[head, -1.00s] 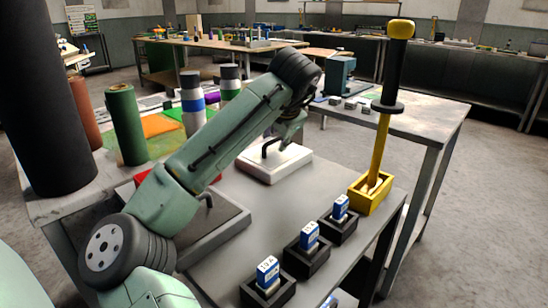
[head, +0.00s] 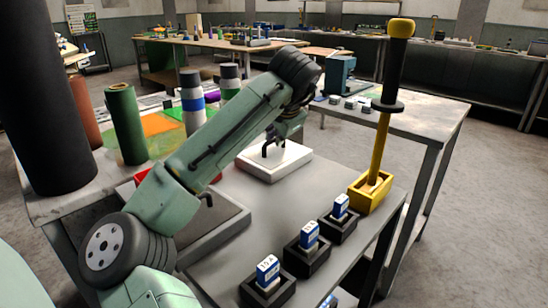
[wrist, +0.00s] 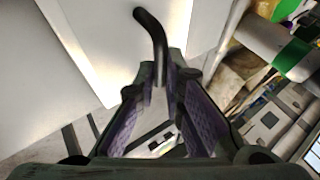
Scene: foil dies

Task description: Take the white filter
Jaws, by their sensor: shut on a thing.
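The white filter (head: 285,165) is a flat white block with a bent black handle (head: 270,143) on its top, on or just above the grey table; I cannot tell if it touches. My gripper (head: 284,133) is at the handle, partly hidden by my own arm. In the wrist view the white filter (wrist: 65,50) fills the upper left, and its black handle (wrist: 152,32) runs down between my two purple-padded fingers (wrist: 160,105). The fingers are closed on the handle.
Several blue-and-white blocks (head: 309,236) stand in black holders at the table's right edge. A yellow-and-black tall handle (head: 383,130) stands in a yellow box (head: 367,195). Green roll (head: 125,125) and bottles (head: 192,100) stand at the back left. A grey tray (head: 215,230) lies near my arm.

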